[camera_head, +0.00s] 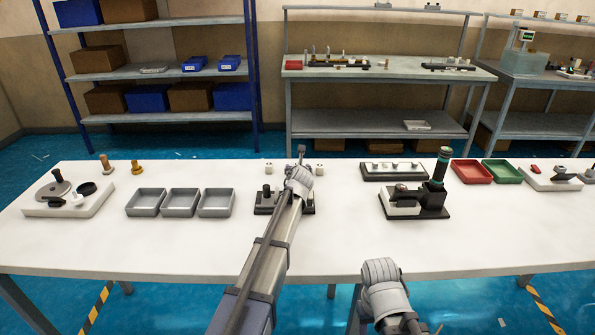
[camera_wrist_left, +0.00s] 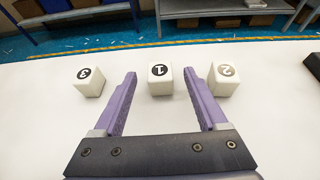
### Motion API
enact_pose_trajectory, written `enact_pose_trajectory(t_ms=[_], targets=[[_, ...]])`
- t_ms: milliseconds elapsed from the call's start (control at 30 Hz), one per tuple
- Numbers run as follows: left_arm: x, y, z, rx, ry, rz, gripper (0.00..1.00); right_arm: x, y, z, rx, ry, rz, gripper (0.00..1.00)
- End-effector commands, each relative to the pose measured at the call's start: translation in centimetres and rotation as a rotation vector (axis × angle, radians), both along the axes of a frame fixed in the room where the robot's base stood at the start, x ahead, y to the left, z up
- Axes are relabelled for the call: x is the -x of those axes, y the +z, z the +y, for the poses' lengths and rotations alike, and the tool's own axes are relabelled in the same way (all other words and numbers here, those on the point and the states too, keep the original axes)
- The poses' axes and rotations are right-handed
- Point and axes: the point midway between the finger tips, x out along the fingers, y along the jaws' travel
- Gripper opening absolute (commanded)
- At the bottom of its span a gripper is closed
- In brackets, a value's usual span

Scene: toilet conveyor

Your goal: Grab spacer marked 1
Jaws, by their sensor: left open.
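The spacer marked 1 (camera_wrist_left: 160,79) is a white cube with a black round label. It stands on the white table in the left wrist view, between two similar cubes. The spacer marked 3 (camera_wrist_left: 90,82) is at left and the spacer marked 2 (camera_wrist_left: 223,79) at right. My left gripper (camera_wrist_left: 159,73) is open and empty, its purple fingers pointing toward spacer 1, which shows between the tips with gaps on both sides. In the head view my left gripper (camera_head: 301,150) hides spacer 1. My right arm shows at the bottom, its fingers not clear.
The white table (camera_head: 340,245) holds three grey trays (camera_head: 180,203), a black fixture (camera_head: 266,207) partly behind my left arm, and a press-like device (camera_head: 430,195) to the right. Red (camera_head: 471,172) and green (camera_head: 503,171) trays stand further right. The table's front middle is clear.

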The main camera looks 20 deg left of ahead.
Motion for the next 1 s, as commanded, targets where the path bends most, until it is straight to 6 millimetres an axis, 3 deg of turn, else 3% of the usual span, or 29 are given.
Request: enact_pose_trajectory(t_ms=[100, 367, 1000], targets=[[-1.83, -0.91, 0.50, 0.001, 0.000, 0.000, 0.75, 0.00, -0.93, 0.00, 0.000, 0.000, 0.000, 0.50], [-1.95, -0.85, 0.59, 0.001, -0.001, 0.000, 0.75, 0.00, -0.86, 0.00, 0.000, 0.000, 0.000, 0.50], [-1.94, -0.85, 0.60, 0.001, 0.000, 0.000, 0.04, 0.00, -0.86, 0.00, 0.000, 0.000, 0.000, 0.50]])
